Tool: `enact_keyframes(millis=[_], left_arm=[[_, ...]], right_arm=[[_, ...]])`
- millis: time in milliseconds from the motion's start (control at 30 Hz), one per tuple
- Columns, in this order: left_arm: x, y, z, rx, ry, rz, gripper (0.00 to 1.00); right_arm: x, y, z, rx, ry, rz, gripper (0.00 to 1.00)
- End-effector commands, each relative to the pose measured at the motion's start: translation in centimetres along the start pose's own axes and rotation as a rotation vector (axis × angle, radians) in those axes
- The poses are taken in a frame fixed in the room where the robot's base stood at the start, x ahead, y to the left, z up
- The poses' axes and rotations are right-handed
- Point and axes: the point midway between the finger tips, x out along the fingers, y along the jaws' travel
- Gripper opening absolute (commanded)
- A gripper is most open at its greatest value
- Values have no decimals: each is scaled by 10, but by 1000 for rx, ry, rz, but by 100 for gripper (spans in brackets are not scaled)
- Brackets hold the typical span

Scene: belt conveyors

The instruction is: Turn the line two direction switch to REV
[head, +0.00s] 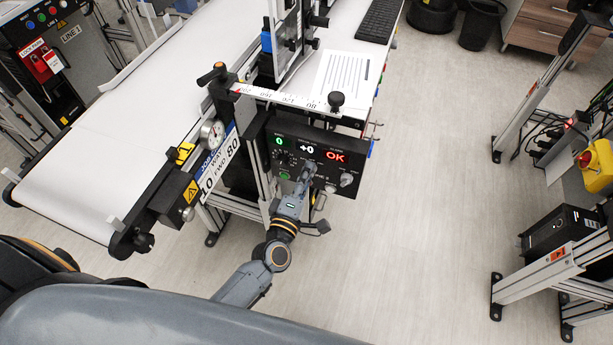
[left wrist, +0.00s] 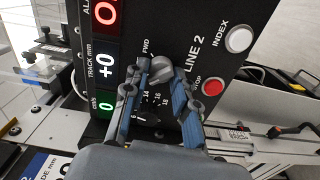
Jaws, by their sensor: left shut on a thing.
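In the left wrist view the panel (left wrist: 216,66) carries "LINE 2". The direction switch (left wrist: 160,70) is a grey knob with "FWD" printed beside it; no REV mark is readable. My left gripper (head: 305,172) is at the panel's lower middle. In the left wrist view its blue-padded fingers (left wrist: 161,80) stand on either side of the knob, shut on it. They cover part of the numbered dial below. My right gripper is not in view.
A white INDEX button (left wrist: 239,40) and a red STOP button (left wrist: 212,87) sit beside the switch. The white belt (head: 115,135) lies left. Open floor (head: 430,190) lies right of the panel.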

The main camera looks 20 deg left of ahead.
Motion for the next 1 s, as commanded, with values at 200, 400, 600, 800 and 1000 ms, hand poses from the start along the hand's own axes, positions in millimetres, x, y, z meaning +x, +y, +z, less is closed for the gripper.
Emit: enact_keyframes(millis=[200,400,600,800,1000], left_arm=[[0,-1,0,-65,0,-1,0],[0,-1,0,-85,0,-1,0],[0,-1,0,-87,1,-1,0],[0,-1,0,-86,1,-1,40],[0,-1,0,-85,0,-1,49]], right_arm=[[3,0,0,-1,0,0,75],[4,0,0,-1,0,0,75],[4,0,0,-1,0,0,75],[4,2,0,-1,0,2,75],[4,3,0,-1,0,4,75]])
